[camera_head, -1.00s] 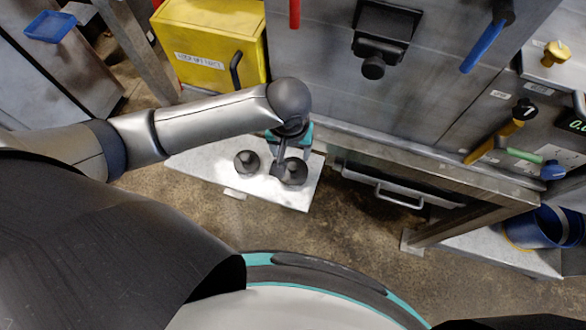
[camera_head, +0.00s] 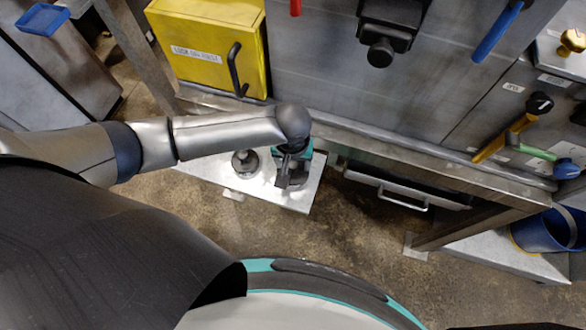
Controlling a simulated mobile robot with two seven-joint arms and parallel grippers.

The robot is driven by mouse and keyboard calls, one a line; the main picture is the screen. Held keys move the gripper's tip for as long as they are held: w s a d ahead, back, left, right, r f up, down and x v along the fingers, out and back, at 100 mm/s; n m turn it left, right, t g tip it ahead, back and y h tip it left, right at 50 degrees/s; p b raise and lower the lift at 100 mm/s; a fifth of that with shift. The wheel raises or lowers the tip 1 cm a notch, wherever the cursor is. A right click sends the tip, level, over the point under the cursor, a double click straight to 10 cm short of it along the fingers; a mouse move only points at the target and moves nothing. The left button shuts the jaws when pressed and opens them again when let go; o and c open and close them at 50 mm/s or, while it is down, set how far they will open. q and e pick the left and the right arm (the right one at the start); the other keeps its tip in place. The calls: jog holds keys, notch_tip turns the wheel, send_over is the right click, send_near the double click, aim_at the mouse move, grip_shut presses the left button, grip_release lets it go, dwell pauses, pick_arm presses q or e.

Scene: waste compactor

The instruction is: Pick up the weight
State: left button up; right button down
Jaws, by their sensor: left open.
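Two dark, round, knobbed weights stand on a low white platform (camera_head: 225,172). The right weight (camera_head: 300,178) is largely hidden behind my left gripper (camera_head: 287,180). My left gripper is open and points down at the right weight. I cannot tell whether its fingers are around the weight or just above it. My right gripper is not in view.
A yellow box (camera_head: 205,40) with a black handle stands behind the platform. A grey metal cabinet (camera_head: 340,85) and its frame rise close behind my left gripper. A drawer with a handle (camera_head: 402,200) is to the right, with a blue bucket (camera_head: 545,232) beyond. The brown floor in front is clear.

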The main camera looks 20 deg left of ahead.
pick_arm(q)
grip_shut()
dwell(0.3)
dwell(0.9)
jog(key=shift+w+r, duration=0.1)
